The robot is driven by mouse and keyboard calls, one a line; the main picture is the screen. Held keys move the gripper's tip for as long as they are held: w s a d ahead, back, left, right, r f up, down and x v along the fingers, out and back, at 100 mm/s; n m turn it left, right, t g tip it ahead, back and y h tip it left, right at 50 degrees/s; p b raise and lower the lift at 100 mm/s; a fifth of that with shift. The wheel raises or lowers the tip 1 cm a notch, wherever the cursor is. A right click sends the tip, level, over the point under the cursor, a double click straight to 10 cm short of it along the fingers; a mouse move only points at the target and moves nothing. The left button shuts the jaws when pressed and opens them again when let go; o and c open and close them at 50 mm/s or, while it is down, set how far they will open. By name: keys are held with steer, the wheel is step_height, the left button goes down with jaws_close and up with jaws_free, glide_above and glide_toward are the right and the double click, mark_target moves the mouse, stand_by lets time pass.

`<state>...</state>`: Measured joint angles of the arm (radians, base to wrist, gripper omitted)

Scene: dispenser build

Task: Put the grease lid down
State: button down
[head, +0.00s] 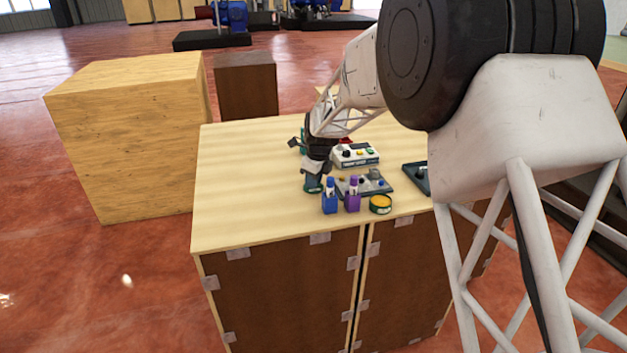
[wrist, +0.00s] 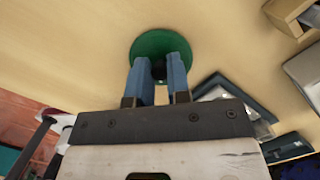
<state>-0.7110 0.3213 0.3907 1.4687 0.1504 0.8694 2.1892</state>
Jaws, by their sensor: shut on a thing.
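The grease lid is a round green disc with a dark knob; it shows in the wrist view (wrist: 160,42) and low under my gripper in the head view (head: 313,190). My gripper (wrist: 161,70) has blue fingers, shut on the lid's knob, with the disc beyond the fingertips. In the head view my gripper (head: 314,180) is over the wooden table, left of the blue bottle. The lid looks level and close to the table top; I cannot tell if it touches. A round green tin (head: 380,204) with a yellow-orange top stands to the right.
A blue bottle (head: 330,199) and a purple bottle (head: 352,198) stand just right of the lid. Behind them are a grey panel (head: 365,186) and a white box with buttons (head: 355,155). A dark tray (head: 416,179) lies further right. The table's left part (head: 245,190) is clear.

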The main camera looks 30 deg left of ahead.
mark_target(319, 188)
steer(key=shift+f, duration=0.15)
steer(key=c, duration=1.1)
jaws_free()
steer(key=r, duration=0.4)
steer(key=d+r, duration=0.1)
steer(key=r, duration=0.7)
steer(key=shift+d+r, duration=0.1)
steer(key=shift+d, duration=0.3)
